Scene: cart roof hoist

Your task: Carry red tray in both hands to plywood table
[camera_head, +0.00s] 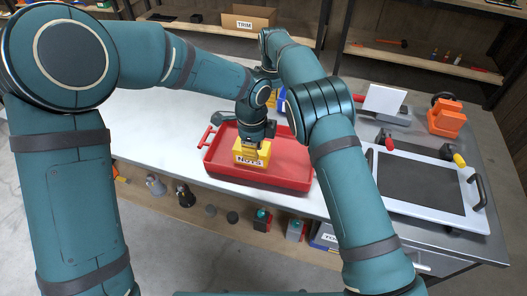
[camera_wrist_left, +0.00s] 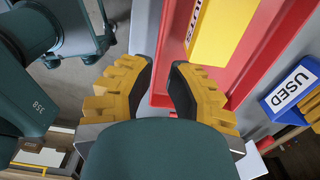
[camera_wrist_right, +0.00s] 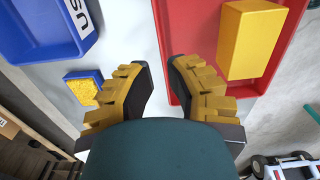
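The red tray (camera_head: 220,165) sits on the white-topped bench, with a yellow box marked NUTS (camera_head: 251,156) inside it. A red handle (camera_head: 206,136) shows at its left end. My left gripper (camera_head: 252,142) appears over the tray near the box; its height above is unclear. In the left wrist view it is open and empty (camera_wrist_left: 161,75), with the tray (camera_wrist_left: 262,50) ahead. My right gripper is hidden behind the arms in the head view. In the right wrist view it is open and empty (camera_wrist_right: 161,70), beside the tray (camera_wrist_right: 182,30). I cannot make out a plywood table.
A blue bin marked USED (camera_wrist_left: 292,88) stands close to the tray. A small blue box with yellow contents (camera_wrist_right: 83,87) lies near it. A dark-topped panel with handles (camera_head: 425,185) and an orange item (camera_head: 446,118) occupy the right side. The bench's left is clear.

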